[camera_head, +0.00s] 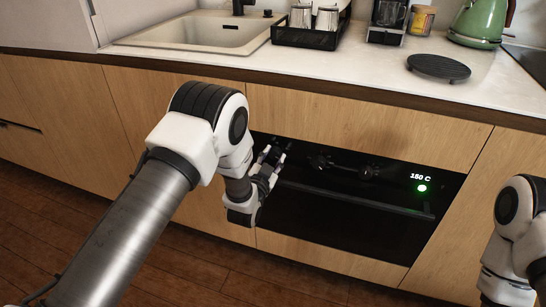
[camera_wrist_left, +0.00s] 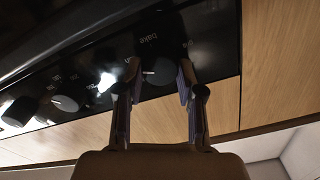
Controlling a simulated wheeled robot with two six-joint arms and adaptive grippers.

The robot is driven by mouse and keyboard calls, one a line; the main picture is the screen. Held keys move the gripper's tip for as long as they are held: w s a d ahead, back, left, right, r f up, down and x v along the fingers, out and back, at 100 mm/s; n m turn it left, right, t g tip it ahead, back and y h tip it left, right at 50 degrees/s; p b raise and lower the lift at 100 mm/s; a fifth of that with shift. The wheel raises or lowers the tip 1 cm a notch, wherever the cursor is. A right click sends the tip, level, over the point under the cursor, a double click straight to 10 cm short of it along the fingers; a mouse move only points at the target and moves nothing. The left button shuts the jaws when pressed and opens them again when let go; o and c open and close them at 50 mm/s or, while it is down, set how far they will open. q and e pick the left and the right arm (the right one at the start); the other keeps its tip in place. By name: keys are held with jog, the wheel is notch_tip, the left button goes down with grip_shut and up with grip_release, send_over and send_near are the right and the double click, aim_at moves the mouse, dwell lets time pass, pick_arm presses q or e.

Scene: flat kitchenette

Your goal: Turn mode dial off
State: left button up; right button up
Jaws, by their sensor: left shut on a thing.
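The black oven (camera_head: 345,210) is built into the wooden cabinets, with its control panel along the top. The mode dial (camera_wrist_left: 158,72) sits between my left fingers in the left wrist view, with "Bake" printed beside it and other partly hidden words around it. My left gripper (camera_head: 272,158) is at the left end of the panel and is shut on the dial; it also shows in the left wrist view (camera_wrist_left: 158,65). In the head view the dial is hidden by my gripper. The dial's exact pointer direction is not clear. My right gripper is out of view.
Two other knobs show in the left wrist view, one nearer (camera_wrist_left: 63,103) and one farther (camera_wrist_left: 20,111). A display (camera_head: 420,177) glows with a temperature and a green light (camera_head: 422,188). The oven handle (camera_head: 350,198) runs below the panel.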

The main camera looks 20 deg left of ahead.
pick_arm(q)
jog(key=n+p, duration=0.1)
jog(key=n, duration=0.5)
jog(key=shift+a, duration=0.1)
jog(key=n+p, duration=0.1)
jog(key=n, duration=0.4)
jog(key=n+p, duration=0.1)
jog(key=n, duration=0.5)
jog(key=shift+a+n+p, duration=0.15)
jog(key=shift+n+p, duration=0.15)
jog(key=shift+p, duration=0.1)
jog(key=shift+f+n+p, duration=0.2)
jog(key=shift+n+p, duration=0.25)
jog(key=shift+n, duration=2.15)
jog(key=o, duration=1.1)
jog(key=shift+o, duration=0.2)
